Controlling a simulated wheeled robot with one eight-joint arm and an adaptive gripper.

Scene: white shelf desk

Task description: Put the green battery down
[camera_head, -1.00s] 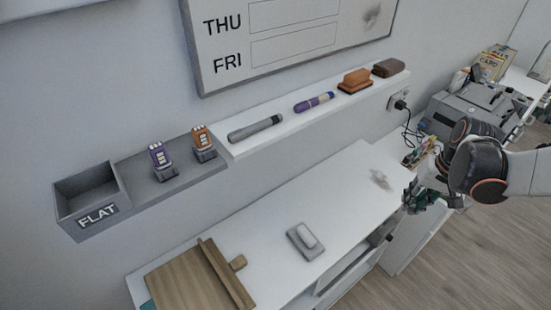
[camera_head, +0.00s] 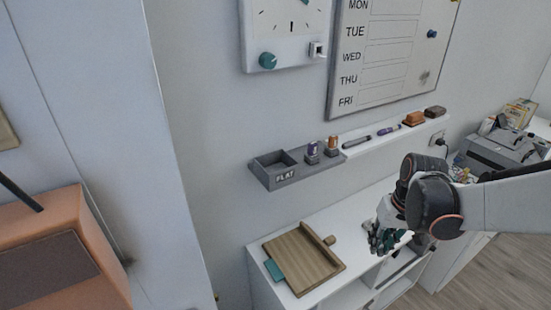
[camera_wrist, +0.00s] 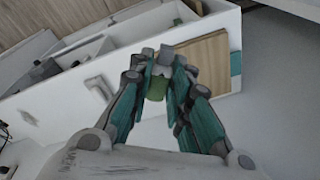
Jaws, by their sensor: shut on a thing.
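My gripper (camera_head: 382,240) is above the right part of the white desk in the head view. In the wrist view my gripper (camera_wrist: 160,82) is shut on the green battery (camera_wrist: 156,90), which shows between the teal fingers. The fingers hide most of the battery, and I cannot pick it out surely in the head view. A purple battery (camera_head: 312,149) and an orange battery (camera_head: 332,143) stand upright in grey holders on the grey wall shelf. The shelf's left end is an open bin marked FLAT (camera_head: 284,177), which looks empty.
A wooden board (camera_head: 303,260) with a teal piece lies on the desk (camera_head: 345,218), left of my gripper. Markers (camera_head: 388,130) and erasers (camera_head: 414,118) lie on a white ledge. A grey machine (camera_head: 500,152) stands at the right. An orange object (camera_head: 60,255) fills the near left.

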